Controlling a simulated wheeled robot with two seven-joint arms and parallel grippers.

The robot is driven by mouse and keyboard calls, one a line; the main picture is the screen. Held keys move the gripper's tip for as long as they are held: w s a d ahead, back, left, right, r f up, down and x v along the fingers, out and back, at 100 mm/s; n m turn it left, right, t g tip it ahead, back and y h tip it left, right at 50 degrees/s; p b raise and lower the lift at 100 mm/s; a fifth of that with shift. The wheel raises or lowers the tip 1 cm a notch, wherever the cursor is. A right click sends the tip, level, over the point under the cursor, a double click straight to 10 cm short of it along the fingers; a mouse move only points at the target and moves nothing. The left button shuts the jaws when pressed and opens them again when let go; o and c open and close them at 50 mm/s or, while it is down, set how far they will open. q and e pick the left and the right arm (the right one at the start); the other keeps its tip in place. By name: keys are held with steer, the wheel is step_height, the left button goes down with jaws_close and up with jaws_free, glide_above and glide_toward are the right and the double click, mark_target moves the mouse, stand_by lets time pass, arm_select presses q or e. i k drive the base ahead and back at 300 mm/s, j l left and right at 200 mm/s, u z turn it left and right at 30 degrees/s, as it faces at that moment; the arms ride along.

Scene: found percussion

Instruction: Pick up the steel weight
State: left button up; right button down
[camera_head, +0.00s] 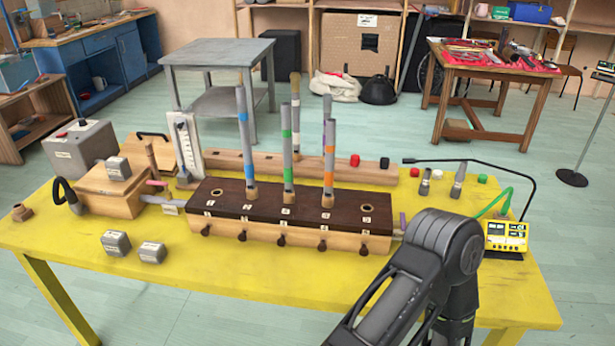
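Small grey metal-looking blocks with labels are on the yellow table. One block (116,243) and a second block (152,252) sit side by side near the front left. A third block (118,169) sits on top of a wooden box (110,190). The labels are too small to read, so I cannot tell which block is the steel weight. My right arm reaches in from the bottom right, well to the right of the blocks. Its gripper does not show. My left arm and gripper are out of view.
A wooden block with numbered holes (262,228) holds upright tubes (287,150) mid-table. A grey box (80,145) stands at the back left, a white gauge (185,140) behind the wooden box, a yellow meter (506,236) at right.

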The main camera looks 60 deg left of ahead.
mark_target(117, 168)
steer(key=i+j, duration=0.35)
steer(key=j+u, duration=0.1)
steer(key=u, duration=3.4)
steer(key=l, duration=0.1)
